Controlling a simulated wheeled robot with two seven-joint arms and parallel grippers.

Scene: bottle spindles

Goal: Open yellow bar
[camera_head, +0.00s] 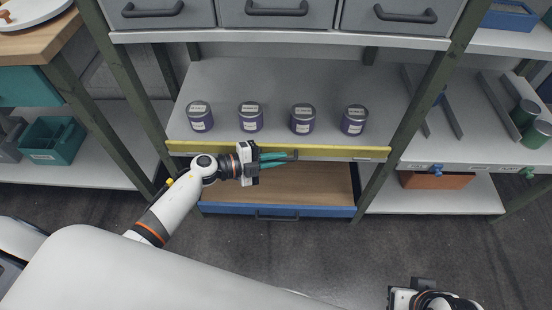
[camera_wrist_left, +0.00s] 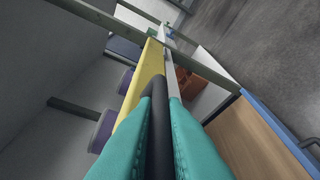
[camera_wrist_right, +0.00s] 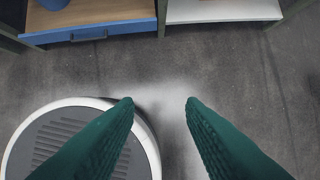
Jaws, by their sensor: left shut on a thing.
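The yellow bar (camera_head: 340,152) runs across the front edge of the middle shelf, and it also shows in the left wrist view (camera_wrist_left: 150,72). My left gripper (camera_head: 292,156) is at the bar's middle. Its teal fingers are shut on the bar's dark handle (camera_wrist_left: 160,115), one finger on each side. The fingers hide part of the handle and bar. My right gripper (camera_wrist_right: 158,102) is open and empty over the floor; only its wrist part shows at the lower right of the head view.
Several purple cans (camera_head: 303,119) stand in a row on the shelf behind the bar. A blue-fronted wooden drawer (camera_head: 225,208) sits below. Green uprights (camera_head: 420,100) flank the shelf. An orange box (camera_head: 436,180) is at lower right.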

